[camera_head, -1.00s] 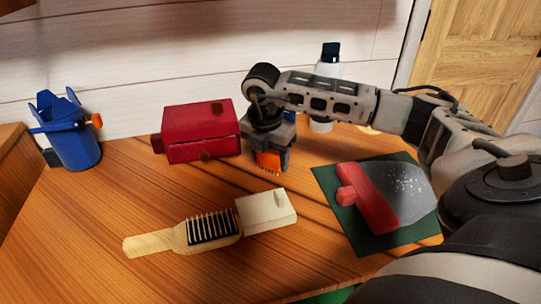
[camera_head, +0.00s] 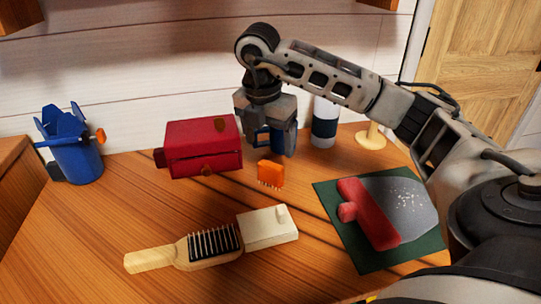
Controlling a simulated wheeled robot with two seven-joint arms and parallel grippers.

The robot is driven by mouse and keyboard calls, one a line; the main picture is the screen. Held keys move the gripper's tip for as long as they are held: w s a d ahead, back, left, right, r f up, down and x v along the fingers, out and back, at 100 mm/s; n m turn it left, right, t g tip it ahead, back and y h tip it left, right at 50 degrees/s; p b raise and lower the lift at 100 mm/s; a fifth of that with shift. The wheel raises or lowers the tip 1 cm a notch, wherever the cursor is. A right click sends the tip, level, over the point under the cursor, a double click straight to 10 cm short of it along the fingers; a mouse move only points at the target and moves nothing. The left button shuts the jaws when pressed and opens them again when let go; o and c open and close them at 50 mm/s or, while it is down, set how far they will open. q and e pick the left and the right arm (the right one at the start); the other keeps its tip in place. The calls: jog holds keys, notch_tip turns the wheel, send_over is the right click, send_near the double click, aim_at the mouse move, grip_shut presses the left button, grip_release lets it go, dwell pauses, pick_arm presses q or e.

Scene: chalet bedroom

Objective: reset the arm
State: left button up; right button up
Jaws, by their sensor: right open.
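My right arm comes in from the right. Its gripper (camera_head: 270,143) points down, open and empty, above the table behind a small orange piece with a row of teeth (camera_head: 270,174). The orange piece stands on the wooden table apart from the fingers. My left gripper is not in view.
A red box (camera_head: 202,147) stands just left of the gripper. A bottle (camera_head: 324,122) and a pale stand (camera_head: 371,138) are behind. A wooden brush (camera_head: 190,247) touches or nearly touches a cream block (camera_head: 267,228). A red-handled scraper (camera_head: 370,215) lies on a green mat (camera_head: 348,248). A blue bucket (camera_head: 77,160) stands left.

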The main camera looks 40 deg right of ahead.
jog(key=shift+a+r, duration=0.2)
jog(key=shift+r, duration=0.85)
